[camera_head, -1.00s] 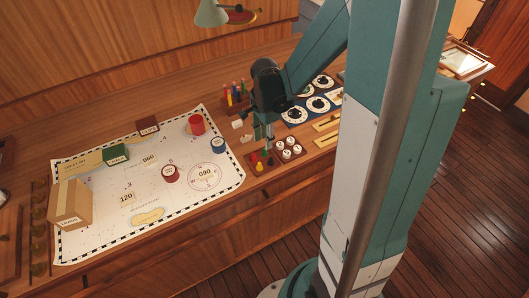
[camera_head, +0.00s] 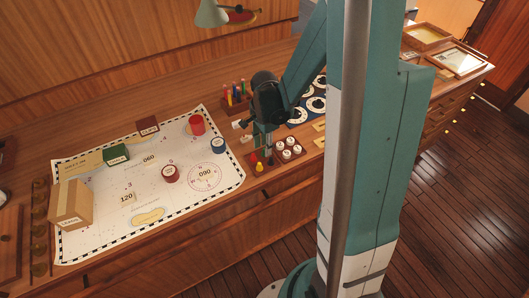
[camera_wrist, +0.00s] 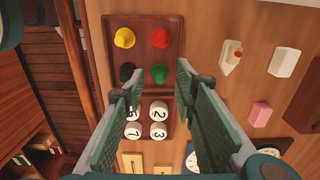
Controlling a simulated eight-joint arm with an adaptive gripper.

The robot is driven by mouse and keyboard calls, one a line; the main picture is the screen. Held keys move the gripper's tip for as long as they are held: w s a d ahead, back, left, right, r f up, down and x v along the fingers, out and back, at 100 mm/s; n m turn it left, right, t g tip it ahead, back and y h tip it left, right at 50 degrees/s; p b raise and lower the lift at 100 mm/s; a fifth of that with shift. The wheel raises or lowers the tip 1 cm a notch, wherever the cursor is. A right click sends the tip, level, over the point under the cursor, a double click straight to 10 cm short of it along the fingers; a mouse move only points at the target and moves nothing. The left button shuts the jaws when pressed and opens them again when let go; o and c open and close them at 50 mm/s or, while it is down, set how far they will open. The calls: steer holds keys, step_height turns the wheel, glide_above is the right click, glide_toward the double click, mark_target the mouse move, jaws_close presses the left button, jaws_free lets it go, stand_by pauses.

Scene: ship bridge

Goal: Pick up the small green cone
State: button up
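The small green cone (camera_wrist: 160,73) stands in a dark wooden tray (camera_wrist: 143,54) with a yellow cone (camera_wrist: 125,38), a red cone (camera_wrist: 160,38) and a black cone (camera_wrist: 127,71). My gripper (camera_wrist: 158,78) is open and points down over the tray, its fingertips to either side of the green cone in the wrist view. Nothing is between the fingers except the view of the cone below. In the head view my gripper (camera_head: 264,152) hides the green cone; the red cone (camera_head: 253,158) and yellow cone (camera_head: 259,167) show beside it.
Numbered white pieces (camera_wrist: 158,130) sit in a tray close beside the cones. White blocks (camera_wrist: 284,62) and a pink block (camera_wrist: 261,114) lie to the right in the wrist view. A chart (camera_head: 100,200) with a box (camera_head: 71,204) and discs covers the desk's left.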

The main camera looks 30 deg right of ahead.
steer(key=shift+f, duration=0.4)
stand_by(0.3)
steer(key=c, duration=0.9)
